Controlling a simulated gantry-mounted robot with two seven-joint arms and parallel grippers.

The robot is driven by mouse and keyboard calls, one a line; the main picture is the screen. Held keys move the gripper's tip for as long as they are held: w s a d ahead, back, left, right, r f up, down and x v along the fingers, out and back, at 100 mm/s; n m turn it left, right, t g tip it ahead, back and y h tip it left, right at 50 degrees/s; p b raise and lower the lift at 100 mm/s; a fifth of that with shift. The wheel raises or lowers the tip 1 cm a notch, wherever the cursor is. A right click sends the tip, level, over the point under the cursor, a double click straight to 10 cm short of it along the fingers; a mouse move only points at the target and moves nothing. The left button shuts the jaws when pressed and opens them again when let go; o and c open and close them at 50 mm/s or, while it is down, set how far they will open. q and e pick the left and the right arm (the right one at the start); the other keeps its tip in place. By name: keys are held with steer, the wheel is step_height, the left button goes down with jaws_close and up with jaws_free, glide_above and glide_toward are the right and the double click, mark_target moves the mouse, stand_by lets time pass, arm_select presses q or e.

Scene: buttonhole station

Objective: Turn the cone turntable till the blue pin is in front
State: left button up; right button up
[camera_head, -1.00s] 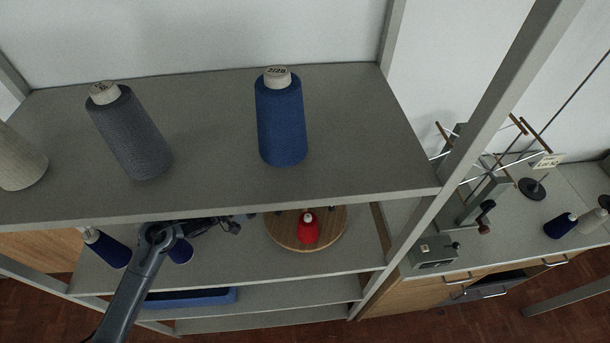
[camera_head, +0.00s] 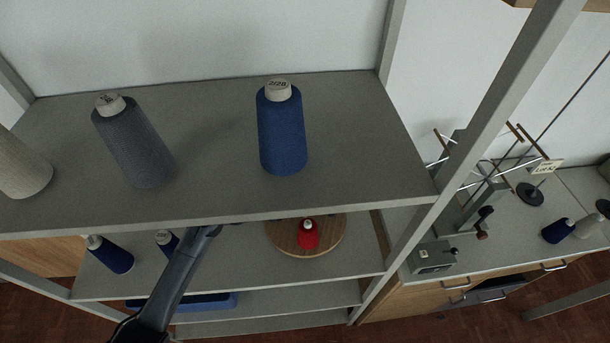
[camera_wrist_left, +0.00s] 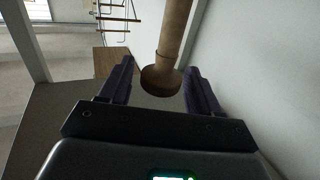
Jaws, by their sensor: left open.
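The cone turntable (camera_head: 282,244) is a round wooden disc on the shelf below the top one. A red cone (camera_head: 309,236) stands on its front part. The top shelf hides the back of the disc, and I see no blue pin. My left arm reaches in under the top shelf to the left of the turntable, and its gripper is hidden in the head view. In the left wrist view my left gripper (camera_wrist_left: 159,67) is open. A brown rod-like piece with a wider round end (camera_wrist_left: 160,82) shows between its fingers; I cannot tell whether they touch it. My right gripper is not in view.
A blue cone (camera_head: 281,132) and a grey cone (camera_head: 134,143) stand on the top shelf (camera_head: 220,190), whose edge overhangs the turntable. Blue cones (camera_head: 112,255) stand left of my arm. A shelf post (camera_head: 435,205) rises to the right.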

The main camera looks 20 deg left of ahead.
arm_select(q)
jaws_close()
stand_by(0.3)
